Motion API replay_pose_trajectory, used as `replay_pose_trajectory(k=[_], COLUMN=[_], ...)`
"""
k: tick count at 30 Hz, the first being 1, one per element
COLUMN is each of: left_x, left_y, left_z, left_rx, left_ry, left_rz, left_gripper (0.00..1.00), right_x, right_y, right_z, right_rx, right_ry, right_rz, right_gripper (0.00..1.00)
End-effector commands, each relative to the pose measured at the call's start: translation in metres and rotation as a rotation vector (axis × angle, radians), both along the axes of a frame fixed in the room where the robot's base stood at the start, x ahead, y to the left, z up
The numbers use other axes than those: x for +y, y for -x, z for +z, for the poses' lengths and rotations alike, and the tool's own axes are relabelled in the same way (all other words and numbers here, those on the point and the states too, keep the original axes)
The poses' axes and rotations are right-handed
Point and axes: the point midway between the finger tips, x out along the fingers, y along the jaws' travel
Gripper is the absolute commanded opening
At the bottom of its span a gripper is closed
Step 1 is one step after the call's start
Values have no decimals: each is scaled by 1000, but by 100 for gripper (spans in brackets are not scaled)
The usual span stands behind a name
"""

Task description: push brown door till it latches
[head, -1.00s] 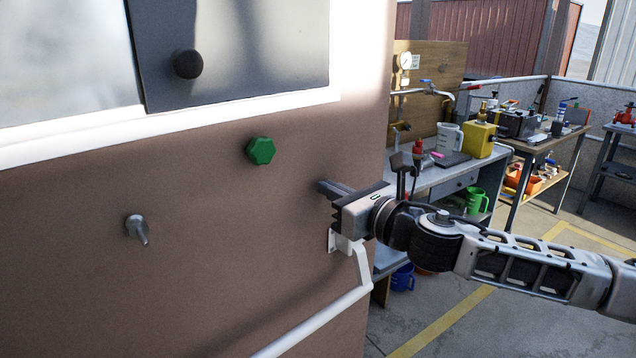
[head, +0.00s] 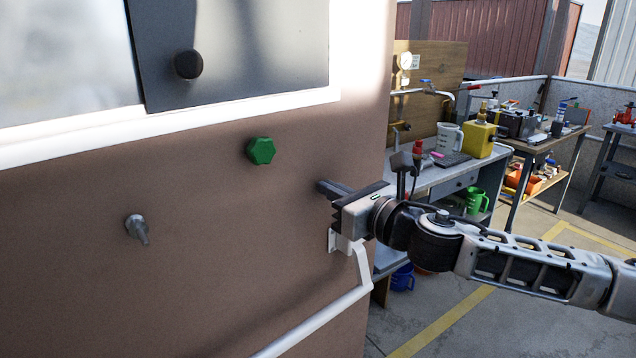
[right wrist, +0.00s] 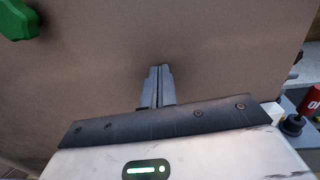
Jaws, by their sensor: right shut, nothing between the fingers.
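The brown door (head: 190,240) fills the left and middle of the head view, and its right edge stands beside the open workshop area. My right gripper (head: 325,186) is shut and empty, with its fingertips at the door face near that edge, just above the end of the white bar. In the right wrist view the shut fingers (right wrist: 158,75) point at the brown face (right wrist: 100,70); whether they touch it I cannot tell. Whether the door is latched does not show. My left gripper is not in view.
The door carries a green hexagonal knob (head: 261,151), a grey metal handle (head: 138,229), a white bar (head: 315,322) and a dark panel with a black knob (head: 188,64). To the right stand a workbench (head: 440,178) with tools and a yellow box (head: 475,139). The floor (head: 520,315) there is clear.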

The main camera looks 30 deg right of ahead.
Motion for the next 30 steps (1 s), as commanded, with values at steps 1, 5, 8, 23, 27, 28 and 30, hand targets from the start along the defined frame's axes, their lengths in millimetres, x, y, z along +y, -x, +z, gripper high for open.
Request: replay_pose_trajectory(k=[1, 5, 8, 23, 27, 28, 30], left_x=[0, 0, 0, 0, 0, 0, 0], left_y=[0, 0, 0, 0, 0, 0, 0], left_z=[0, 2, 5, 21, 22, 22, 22], left_rx=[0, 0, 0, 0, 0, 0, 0], left_ry=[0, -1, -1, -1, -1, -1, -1], left_rz=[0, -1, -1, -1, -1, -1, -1], left_gripper=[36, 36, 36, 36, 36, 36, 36], right_x=[0, 0, 0, 4, 6, 6, 6], right_y=[0, -1, -4, -22, -27, -28, -30], right_z=[0, 1, 2, 2, 1, 1, 0], right_rx=[0, -1, 0, -1, -2, -2, -1], right_ry=[0, -1, -3, -2, -1, -1, -1], right_rz=[0, 0, -1, 0, 0, 0, 0], right_gripper=[0, 0, 0, 0, 0, 0, 0])
